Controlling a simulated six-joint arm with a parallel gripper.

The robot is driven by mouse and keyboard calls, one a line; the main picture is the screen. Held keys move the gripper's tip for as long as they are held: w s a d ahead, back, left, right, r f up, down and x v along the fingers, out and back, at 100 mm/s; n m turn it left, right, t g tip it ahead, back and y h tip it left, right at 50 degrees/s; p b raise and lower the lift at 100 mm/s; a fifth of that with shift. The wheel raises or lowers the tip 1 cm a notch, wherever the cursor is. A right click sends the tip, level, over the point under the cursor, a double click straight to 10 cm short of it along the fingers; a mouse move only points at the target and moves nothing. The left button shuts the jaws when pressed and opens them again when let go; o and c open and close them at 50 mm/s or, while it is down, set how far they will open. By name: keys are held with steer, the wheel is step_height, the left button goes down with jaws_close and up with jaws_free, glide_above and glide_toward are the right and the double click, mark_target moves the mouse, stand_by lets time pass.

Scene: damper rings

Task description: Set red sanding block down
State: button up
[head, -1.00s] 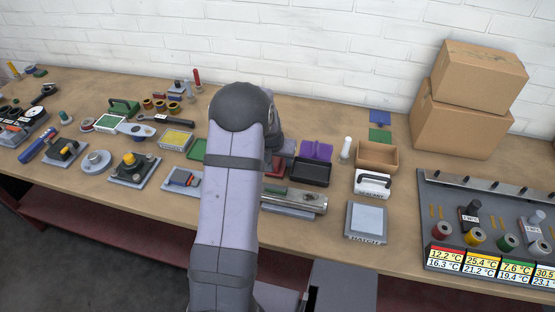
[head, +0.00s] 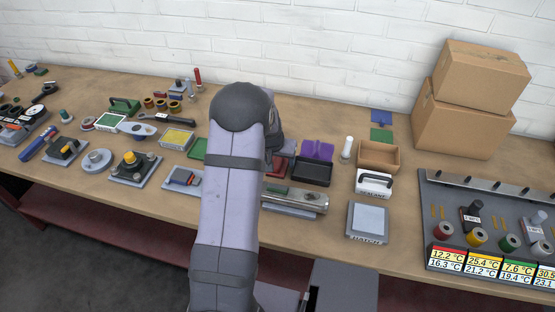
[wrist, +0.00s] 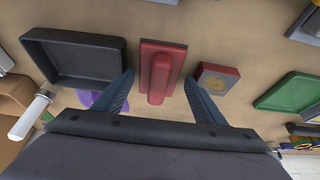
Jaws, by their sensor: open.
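The red sanding block (wrist: 158,75) lies flat in the wrist view, a dark red base with a raised, rounded red grip along it. My gripper (wrist: 159,78) is open, with one blue finger on each side of the block and a visible gap at both sides. A red patch, probably the same block (head: 276,167), shows just right of my arm in the head view. My arm hides the gripper there. I cannot tell how high the fingers are above the table.
A black tray (wrist: 75,57) lies left of the block in the wrist view. A small red box with a yellow disc (wrist: 216,78) sits close beside the right finger. A green tray (wrist: 288,92) lies farther right. Bare tabletop shows between these things.

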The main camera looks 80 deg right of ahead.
steer(key=shift+s, duration=0.2)
steer(key=shift+a+r, duration=0.1)
steer(key=shift+r, duration=0.45)
steer(key=shift+b+v, duration=0.9)
steer(key=shift+v, duration=2.25)
steer(key=shift+w+a, duration=0.1)
steer(key=shift+w, duration=0.05)
steer(key=shift+f, duration=0.1)
jaws_close()
steer(key=p+v, duration=0.7)
steer(key=v, duration=0.5)
steer(key=shift+p, duration=0.4)
